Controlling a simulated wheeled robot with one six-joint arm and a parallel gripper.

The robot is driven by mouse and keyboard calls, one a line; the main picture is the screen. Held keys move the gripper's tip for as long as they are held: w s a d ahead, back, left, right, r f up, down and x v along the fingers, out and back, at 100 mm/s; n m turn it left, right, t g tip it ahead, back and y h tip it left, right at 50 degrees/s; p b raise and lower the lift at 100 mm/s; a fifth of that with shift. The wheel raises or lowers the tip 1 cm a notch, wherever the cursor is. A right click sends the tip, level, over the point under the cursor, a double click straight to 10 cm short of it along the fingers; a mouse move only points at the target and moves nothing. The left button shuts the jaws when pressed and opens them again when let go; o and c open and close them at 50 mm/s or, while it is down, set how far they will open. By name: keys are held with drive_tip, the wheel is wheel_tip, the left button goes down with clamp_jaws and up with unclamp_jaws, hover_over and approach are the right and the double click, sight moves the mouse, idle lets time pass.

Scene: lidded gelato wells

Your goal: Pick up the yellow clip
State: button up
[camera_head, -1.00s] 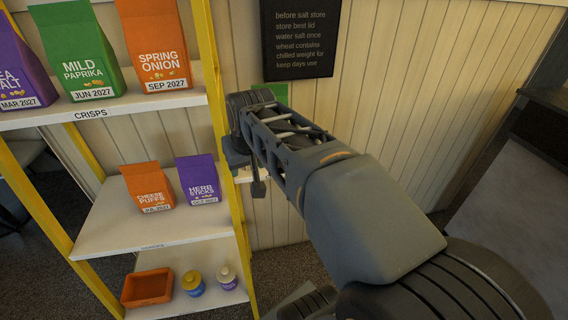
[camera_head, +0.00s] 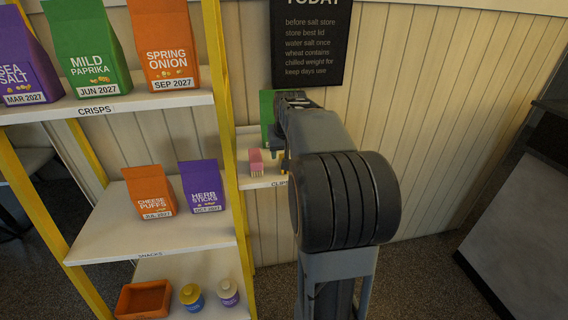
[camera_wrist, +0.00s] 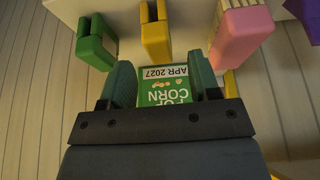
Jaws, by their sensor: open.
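The yellow clip (camera_wrist: 155,38) stands on a pale shelf at the top middle of the wrist view, between a green clip (camera_wrist: 96,42) and a pink clip (camera_wrist: 240,32). My gripper (camera_wrist: 162,66) is open, its two dark fingers spread apart. The yellow clip lies just beyond the fingertips, roughly in line with the gap, with nothing gripped. A green popcorn bag (camera_wrist: 166,88) shows between the fingers; its depth is hard to judge. In the head view, a small yellow piece (camera_head: 284,164) shows beside my arm, which hides most of the gripper.
The clips shelf (camera_head: 262,182) sits against the panelled wall, right of a yellow shelf post (camera_head: 228,150). The pink clip (camera_head: 256,160) and green bag (camera_head: 267,112) are close by. Crisps and snack bags fill the left rack. A black sign (camera_head: 312,40) hangs above.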

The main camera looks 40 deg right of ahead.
sight(283, 155)
drive_tip(key=shift+p+x, duration=0.5)
drive_tip(key=shift+x, duration=2.3)
drive_tip(key=shift+w, duration=0.1)
drive_tip(key=shift+r, duration=0.1)
drive_tip(key=c, duration=1)
drive_tip(key=shift+r, duration=0.6)
drive_tip(key=s+a+r+b, duration=0.1)
drive_tip(key=s+r, duration=0.3)
drive_tip(key=s+a+r+b, duration=0.1)
drive_tip(key=s+a+r, duration=0.1)
drive_tip(key=s+r, duration=0.2)
drive_tip(key=s+a+r+b, duration=0.1)
drive_tip(key=s+r, duration=0.2)
drive_tip(key=s, duration=0.2)
drive_tip(key=shift+s+a+r, duration=0.15)
drive_tip(key=shift+a+r, duration=0.15)
drive_tip(key=shift+r, duration=0.1)
